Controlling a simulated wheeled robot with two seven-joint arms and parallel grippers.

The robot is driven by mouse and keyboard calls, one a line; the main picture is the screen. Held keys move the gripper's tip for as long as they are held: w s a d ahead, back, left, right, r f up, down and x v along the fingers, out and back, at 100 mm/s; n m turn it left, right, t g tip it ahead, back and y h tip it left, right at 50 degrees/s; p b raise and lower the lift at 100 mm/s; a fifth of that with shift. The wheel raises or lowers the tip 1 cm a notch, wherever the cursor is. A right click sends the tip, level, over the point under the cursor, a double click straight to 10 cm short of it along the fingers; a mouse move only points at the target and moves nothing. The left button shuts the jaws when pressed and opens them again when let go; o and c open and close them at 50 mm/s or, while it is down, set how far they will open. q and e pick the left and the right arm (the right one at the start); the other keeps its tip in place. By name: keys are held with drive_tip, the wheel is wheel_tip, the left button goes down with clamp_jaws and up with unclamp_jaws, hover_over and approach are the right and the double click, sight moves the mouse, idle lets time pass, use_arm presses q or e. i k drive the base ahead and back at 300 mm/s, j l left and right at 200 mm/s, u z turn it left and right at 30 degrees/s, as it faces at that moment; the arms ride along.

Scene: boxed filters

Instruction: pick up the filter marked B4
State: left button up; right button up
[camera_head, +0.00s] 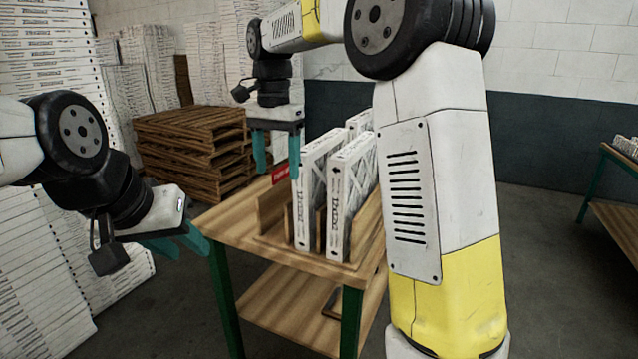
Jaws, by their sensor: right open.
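White boxed filters stand upright in a wooden slotted rack (272,213) on the table. A left filter (304,205) and a right filter (337,212) show their printed ends at the front. Another filter (358,123) shows partly behind them. I cannot read B4 on any of them. My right gripper (276,156) is open and empty, pointing down. In the picture it is just left of the left filter's top, and its depth is unclear. My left gripper (188,254) is off the table's left edge, empty, its teal fingers apart.
The wooden table (225,222) has green legs and a lower shelf (290,305). A red label (281,173) is by the rack. Brown pallets (190,140) and white box stacks (45,60) stand left and behind. Another table (608,205) is at far right. My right arm hides the table's right side.

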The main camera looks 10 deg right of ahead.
sight(310, 190)
drive_tip(key=i+l, duration=0.7)
